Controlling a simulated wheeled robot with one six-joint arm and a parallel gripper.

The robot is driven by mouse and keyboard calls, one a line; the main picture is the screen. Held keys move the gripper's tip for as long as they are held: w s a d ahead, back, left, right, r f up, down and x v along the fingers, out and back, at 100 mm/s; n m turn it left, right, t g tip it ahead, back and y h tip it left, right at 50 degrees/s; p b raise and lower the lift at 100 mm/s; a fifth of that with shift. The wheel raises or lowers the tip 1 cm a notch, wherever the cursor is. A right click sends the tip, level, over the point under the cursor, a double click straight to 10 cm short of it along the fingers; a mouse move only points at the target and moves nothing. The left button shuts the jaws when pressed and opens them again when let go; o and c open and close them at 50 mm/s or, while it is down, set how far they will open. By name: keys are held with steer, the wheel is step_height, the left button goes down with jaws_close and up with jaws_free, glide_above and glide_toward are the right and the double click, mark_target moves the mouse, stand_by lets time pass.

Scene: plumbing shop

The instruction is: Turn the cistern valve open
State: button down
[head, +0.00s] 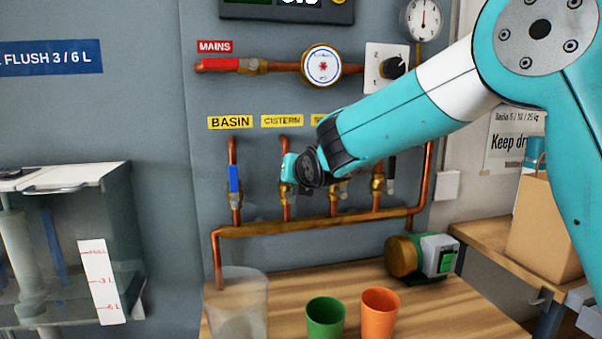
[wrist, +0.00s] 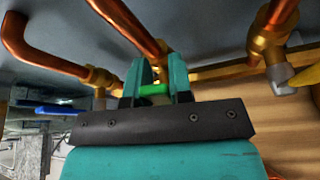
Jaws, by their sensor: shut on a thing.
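The yellow CISTERN label (head: 282,121) is above the second copper branch from the left. The cistern valve (head: 287,192) has a brass body on that pipe, low on the wall panel. My gripper (head: 290,167) is at this valve and covers its handle in the head view. In the wrist view my gripper (wrist: 159,80) has its two teal fingers closed around a green handle (wrist: 155,90) in front of the brass and copper pipe. Most of the handle is hidden between the fingers, so I cannot tell its exact angle.
The basin valve with an upright blue lever (head: 234,179) is just left. Other branch valves (head: 378,185) are close on the right, partly behind my arm. Below, a clear container (head: 237,300), a green cup (head: 326,318), an orange cup (head: 380,312) and a pump (head: 425,256) stand on the bench.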

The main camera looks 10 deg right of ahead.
steer(key=shift+a+n+p, duration=0.25)
steer(key=shift+n+p, duration=0.05)
steer(key=shift+n, duration=0.1)
steer(key=shift+a+h, duration=0.1)
steer(key=shift+h, duration=0.2)
steer(key=c, duration=1)
jaws_free()
steer(key=shift+s, duration=0.1)
steer(key=b+v, duration=0.1)
steer(key=v, duration=1.6)
steer(key=shift+s+r, duration=0.1)
steer(key=shift+r, duration=0.05)
